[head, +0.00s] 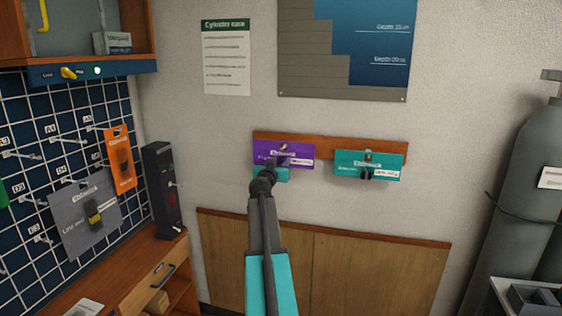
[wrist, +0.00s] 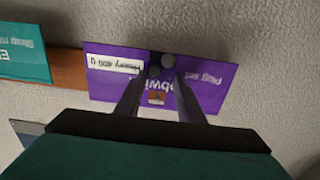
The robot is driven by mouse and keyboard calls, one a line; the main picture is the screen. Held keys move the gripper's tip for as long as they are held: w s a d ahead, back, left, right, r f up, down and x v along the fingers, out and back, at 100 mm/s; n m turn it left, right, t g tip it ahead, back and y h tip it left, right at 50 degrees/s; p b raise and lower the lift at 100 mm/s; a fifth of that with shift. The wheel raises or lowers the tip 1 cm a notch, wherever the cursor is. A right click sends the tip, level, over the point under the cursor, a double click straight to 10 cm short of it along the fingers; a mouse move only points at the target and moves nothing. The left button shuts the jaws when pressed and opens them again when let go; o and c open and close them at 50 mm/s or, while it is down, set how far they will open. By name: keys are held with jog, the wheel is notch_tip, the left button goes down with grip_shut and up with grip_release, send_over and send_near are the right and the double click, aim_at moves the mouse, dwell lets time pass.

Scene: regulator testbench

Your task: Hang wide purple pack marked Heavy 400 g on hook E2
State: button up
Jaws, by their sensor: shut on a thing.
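The wide purple pack (head: 301,151) is at the left end of a wooden rail on the back wall. In the wrist view the purple pack (wrist: 212,86) appears upside down, with a white label reading Heavy 400 g. My gripper (head: 275,166) is shut on the pack's middle, and its fingers (wrist: 155,84) cover part of the print. A peg shows at the pack's top in the head view. Hook E2 cannot be made out; the pegboard (head: 62,151) with several labelled hooks is at the left, and some labels are too small to read.
A teal pack (head: 368,165) hangs on the same wooden rail (head: 330,143), to the right. A grey pack (head: 86,215) and an orange pack (head: 119,160) hang on the pegboard. A black box (head: 161,188) stands between board and wall. A gas cylinder (head: 530,180) is at the right.

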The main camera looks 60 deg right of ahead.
jog(key=shift+p+v, duration=0.9)
jog(key=shift+v, duration=0.65)
jog(key=b+v, duration=0.3)
jog(key=v, duration=0.5)
jog(key=shift+a+b, duration=0.2)
jog(key=shift+b, duration=0.15)
dwell(0.8)
jog(key=shift+a+r, duration=0.15)
jog(key=shift+s, duration=0.2)
dwell(1.5)
